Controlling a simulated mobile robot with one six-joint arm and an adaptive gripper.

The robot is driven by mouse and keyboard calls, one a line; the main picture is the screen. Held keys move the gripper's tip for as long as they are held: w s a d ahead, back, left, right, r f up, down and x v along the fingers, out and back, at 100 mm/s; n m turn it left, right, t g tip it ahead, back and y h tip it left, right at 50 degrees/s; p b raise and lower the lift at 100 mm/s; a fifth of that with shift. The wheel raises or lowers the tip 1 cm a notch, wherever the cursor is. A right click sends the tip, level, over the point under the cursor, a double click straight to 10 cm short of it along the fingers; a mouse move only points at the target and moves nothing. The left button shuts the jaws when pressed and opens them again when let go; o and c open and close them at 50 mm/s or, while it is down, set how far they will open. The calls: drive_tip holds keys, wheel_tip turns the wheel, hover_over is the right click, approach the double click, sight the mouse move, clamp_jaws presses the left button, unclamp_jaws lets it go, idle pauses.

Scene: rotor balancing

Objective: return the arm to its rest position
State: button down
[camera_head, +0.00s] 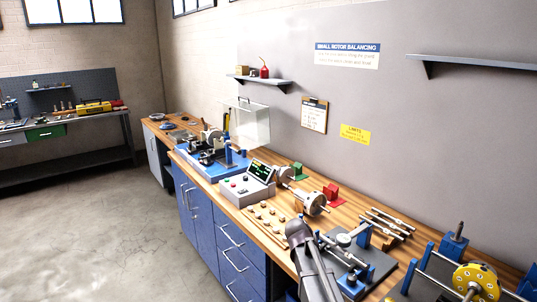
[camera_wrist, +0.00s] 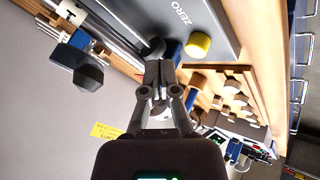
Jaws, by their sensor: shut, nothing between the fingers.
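My gripper (camera_wrist: 157,48) is in the middle of the wrist view, its two dark fingers together with nothing between them. A grey plate marked ZERO (camera_wrist: 195,18) and a yellow-topped blue cylinder (camera_wrist: 198,44) lie beyond and to the right of the fingertips. I cannot tell the exact gap between the fingers and these things. In the head view a dark grey part of my arm reaches up from the bottom edge over the front of the bench, beside the dial device. The fingertips cannot be made out clearly there.
The wooden bench holds a weight tray (camera_head: 270,217), a control box (camera_head: 246,189), a silver rotor (camera_head: 311,204), a dial device (camera_head: 345,239) and a yellow disc rotor (camera_head: 475,281). A shelf (camera_head: 470,64) juts from the wall. The floor (camera_head: 110,225) at left is clear.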

drive_tip(key=s+f+g+y, duration=0.2)
drive_tip(key=s, duration=1)
drive_tip(key=s+f+g+y, duration=0.2)
drive_tip(key=s+g+y, duration=0.1)
drive_tip(key=s, duration=0.8)
drive_tip(key=shift+s+a, duration=0.35)
drive_tip(key=shift+a, duration=0.1)
